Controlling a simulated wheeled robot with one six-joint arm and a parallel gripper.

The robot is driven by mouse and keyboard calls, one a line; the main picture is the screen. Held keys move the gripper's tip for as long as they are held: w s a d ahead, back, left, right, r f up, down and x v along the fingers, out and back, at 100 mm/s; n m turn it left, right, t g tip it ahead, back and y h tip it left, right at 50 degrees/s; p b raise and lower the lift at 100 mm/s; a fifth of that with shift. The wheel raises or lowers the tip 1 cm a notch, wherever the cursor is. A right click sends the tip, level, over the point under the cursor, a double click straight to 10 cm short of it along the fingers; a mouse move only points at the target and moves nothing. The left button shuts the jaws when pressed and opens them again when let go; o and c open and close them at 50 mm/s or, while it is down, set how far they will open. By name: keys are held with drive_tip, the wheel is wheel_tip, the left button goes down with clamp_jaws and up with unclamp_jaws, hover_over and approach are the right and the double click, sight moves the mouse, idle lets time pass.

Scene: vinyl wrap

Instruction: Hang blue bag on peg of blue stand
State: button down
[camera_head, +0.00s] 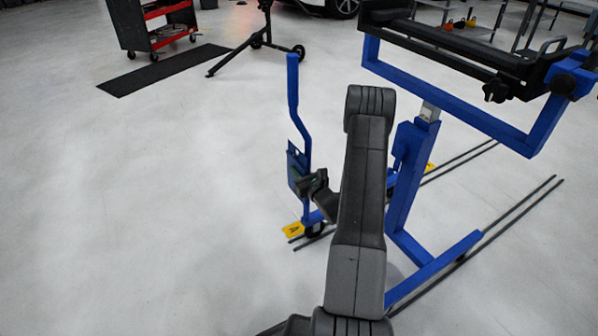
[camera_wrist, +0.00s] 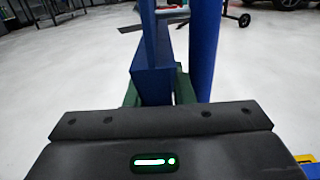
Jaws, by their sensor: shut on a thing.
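The blue bag (camera_head: 295,165) hangs upright in my gripper (camera_head: 308,183), beside the thin bent blue post of the blue stand (camera_head: 293,95). In the wrist view the bag (camera_wrist: 152,85) is between green fingertips, and a narrow blue strip rises from it. My gripper (camera_wrist: 156,94) is shut on the bag. The stand's blue post (camera_wrist: 205,50) is just right of the bag in the wrist view. I cannot tell whether bag and post touch. I cannot make out a peg; my arm hides part of the stand.
The stand's large blue frame (camera_head: 403,180) carries a black rack (camera_head: 460,45) at right. Dark rails (camera_head: 520,215) and a yellow tag (camera_head: 293,230) lie low on the floor. A red and black cart (camera_head: 160,25) and a black mat (camera_head: 160,70) are far back. The left floor is clear.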

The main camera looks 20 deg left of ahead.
drive_tip(key=shift+f+b, duration=0.75)
drive_tip(key=shift+b, duration=0.1)
idle(0.3)
drive_tip(key=c, duration=1.2)
unclamp_jaws()
drive_tip(key=shift+o, duration=0.2)
drive_tip(key=shift+d, duration=0.15)
drive_tip(key=p+v, duration=0.3)
drive_tip(key=v, duration=1)
drive_tip(key=shift+s, duration=0.35)
drive_tip(key=shift+d, duration=0.1)
